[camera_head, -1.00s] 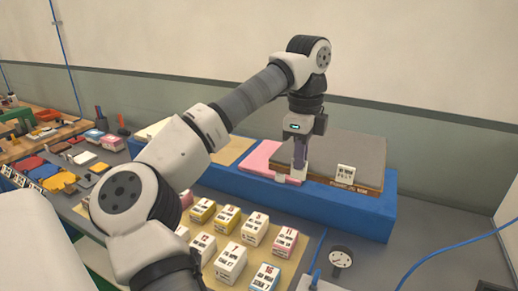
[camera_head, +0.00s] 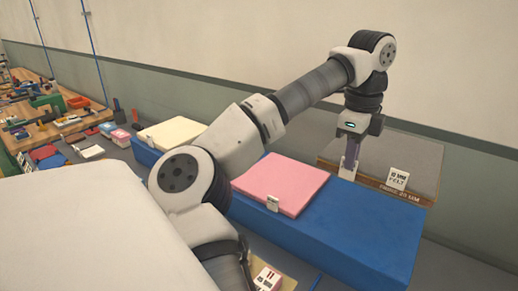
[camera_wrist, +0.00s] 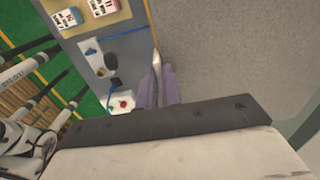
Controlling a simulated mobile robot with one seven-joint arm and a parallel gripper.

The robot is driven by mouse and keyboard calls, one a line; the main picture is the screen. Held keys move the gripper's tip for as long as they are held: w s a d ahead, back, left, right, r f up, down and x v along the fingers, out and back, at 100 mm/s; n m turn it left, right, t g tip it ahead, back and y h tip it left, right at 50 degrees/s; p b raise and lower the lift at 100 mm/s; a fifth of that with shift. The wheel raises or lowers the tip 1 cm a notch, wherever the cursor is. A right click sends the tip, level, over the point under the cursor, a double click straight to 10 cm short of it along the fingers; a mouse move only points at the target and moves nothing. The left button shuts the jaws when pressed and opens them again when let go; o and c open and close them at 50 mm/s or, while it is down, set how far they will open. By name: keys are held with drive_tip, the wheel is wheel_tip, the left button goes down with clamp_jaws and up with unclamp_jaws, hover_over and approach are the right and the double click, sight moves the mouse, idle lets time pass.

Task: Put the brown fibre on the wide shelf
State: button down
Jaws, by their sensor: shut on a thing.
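My gripper (camera_head: 350,168) is shut on the left edge of a wide slab with a grey top (camera_head: 385,160) and a brown front edge carrying lettering. A white label tag stands on the slab's front; its small print looks like "FELT". The slab is beyond the right end of the long blue block (camera_head: 340,225); I cannot tell if anything supports it. In the wrist view the purple fingers (camera_wrist: 161,86) meet the slab's edge, and its grey face (camera_wrist: 230,60) fills the right side. I cannot identify a wide shelf or a separate brown fibre piece.
A pink pad (camera_head: 280,183) with a white tag lies on the blue block, left of my gripper. A cream pad (camera_head: 172,132) lies farther left. A cluttered wooden bench (camera_head: 60,125) stands at far left. The wall runs close behind the slab.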

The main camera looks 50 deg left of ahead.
drive_tip(key=shift+w+r, duration=0.1)
drive_tip(key=shift+w, duration=0.2)
drive_tip(key=shift+s+f+b, duration=0.1)
drive_tip(key=shift+f+b, duration=3.25)
drive_tip(key=shift+f, duration=6.65)
drive_tip(key=shift+f, duration=0.1)
drive_tip(key=c, duration=1.7)
unclamp_jaws()
drive_tip(key=shift+o, duration=0.6)
